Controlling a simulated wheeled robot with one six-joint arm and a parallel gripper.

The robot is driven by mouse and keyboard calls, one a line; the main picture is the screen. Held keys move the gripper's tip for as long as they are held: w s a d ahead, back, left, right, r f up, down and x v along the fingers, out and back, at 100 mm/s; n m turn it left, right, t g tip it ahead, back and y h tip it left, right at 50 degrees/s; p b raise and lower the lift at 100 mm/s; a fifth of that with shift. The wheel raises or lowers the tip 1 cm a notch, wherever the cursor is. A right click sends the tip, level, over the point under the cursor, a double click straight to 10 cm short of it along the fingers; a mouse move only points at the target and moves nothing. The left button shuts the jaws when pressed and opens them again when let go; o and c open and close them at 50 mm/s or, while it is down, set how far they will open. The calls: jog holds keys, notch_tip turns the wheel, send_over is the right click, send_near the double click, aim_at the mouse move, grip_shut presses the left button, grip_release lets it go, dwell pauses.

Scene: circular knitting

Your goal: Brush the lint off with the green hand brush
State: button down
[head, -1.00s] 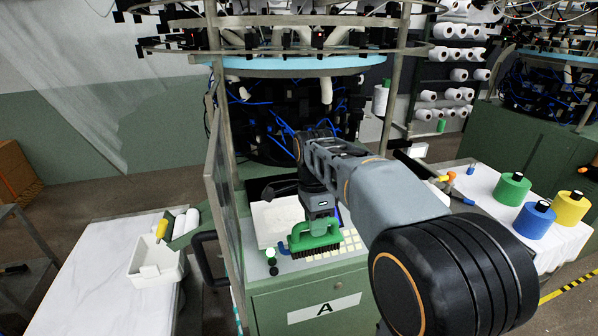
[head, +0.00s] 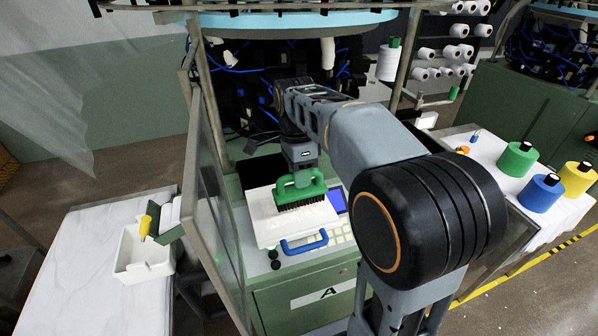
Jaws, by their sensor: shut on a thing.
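The green hand brush (head: 299,186) has dark bristles pointing down. My gripper (head: 301,168) is shut on its handle from above; the fingertips are mostly hidden behind the green handle. The brush is over a white, flat lid-like panel (head: 268,232) with a blue handle (head: 304,245) at its front, on the green machine cabinet marked A. I cannot tell whether the bristles touch the panel. Faint pale specks, possibly lint, show on the panel just in front of the bristles; they are too small to be sure of.
A keypad with a blue screen (head: 337,201) is right of the panel. A mesh-like door (head: 207,200) stands open at left. A white bin (head: 143,258) with a yellow-handled tool sits on the left table. Green, blue and yellow cones stand on the right table.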

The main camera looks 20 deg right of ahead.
aim_at(300, 191)
jog(key=shift+d, duration=0.25)
jog(key=shift+f+b, duration=1.55)
jog(key=shift+f, duration=0.9)
jog(key=shift+f+b, duration=0.35)
jog(key=shift+f, duration=0.3)
jog(key=shift+w+r, duration=0.1)
jog(key=shift+w+r+p, duration=0.1)
jog(key=shift+w+p, duration=0.2)
jog(key=shift+p, duration=0.1)
jog(key=w+p, duration=0.2)
jog(key=shift+w+r, duration=0.1)
jog(key=shift+w, duration=1.05)
jog(key=shift+p, duration=0.3)
